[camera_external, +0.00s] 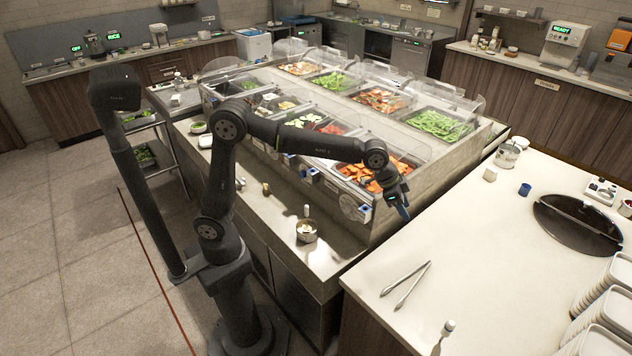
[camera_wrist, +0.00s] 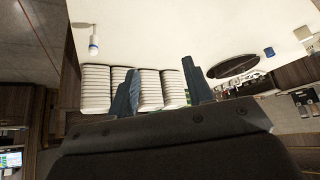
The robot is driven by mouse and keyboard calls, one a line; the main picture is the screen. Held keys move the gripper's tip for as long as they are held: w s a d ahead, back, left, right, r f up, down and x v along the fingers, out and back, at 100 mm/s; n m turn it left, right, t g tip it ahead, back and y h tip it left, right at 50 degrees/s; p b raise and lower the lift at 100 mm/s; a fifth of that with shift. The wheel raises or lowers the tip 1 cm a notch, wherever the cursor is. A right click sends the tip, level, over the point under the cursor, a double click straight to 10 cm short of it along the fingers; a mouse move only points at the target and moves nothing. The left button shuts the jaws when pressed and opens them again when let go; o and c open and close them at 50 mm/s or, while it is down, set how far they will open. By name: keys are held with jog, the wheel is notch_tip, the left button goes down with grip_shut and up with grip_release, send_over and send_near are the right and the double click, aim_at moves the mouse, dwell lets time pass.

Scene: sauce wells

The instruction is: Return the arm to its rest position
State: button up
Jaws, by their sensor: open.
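My gripper (camera_external: 404,211) is at the end of my outstretched arm, in front of the near right corner of the food counter. It hangs over the gap beside the white worktop (camera_external: 470,240). In the wrist view, the two blue-grey fingers of my gripper (camera_wrist: 158,90) stand apart with nothing between them. Stacked white trays (camera_wrist: 95,88) show beyond the fingers there. My arm is bent at the elbow, and its forearm reaches right across the front of the counter.
The food counter (camera_external: 330,226) has clear guards and pans of vegetables; orange pieces (camera_external: 375,175) lie just behind my wrist. A small metal pot (camera_external: 306,232) stands on its front ledge. Tongs (camera_external: 405,283), a dark round lid (camera_external: 578,222) and stacked trays (camera_external: 604,300) occupy the worktop.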

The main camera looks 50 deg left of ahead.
jog(key=w+a+r+n, duration=0.1)
jog(key=w+a+r, duration=0.1)
jog(key=a, duration=1.3)
jog(key=shift+a+r+n+t+y, duration=0.3)
jog(key=shift+r+t, duration=0.1)
jog(key=shift+r, duration=0.15)
jog(key=s+d+f+m, duration=0.1)
jog(key=s+d+f, duration=0.1)
jog(key=d, duration=0.8)
jog(key=s+d+f+m+g, duration=0.1)
jog(key=s+d+f, duration=0.1)
jog(key=d, duration=0.9)
jog(key=shift+f, duration=0.35)
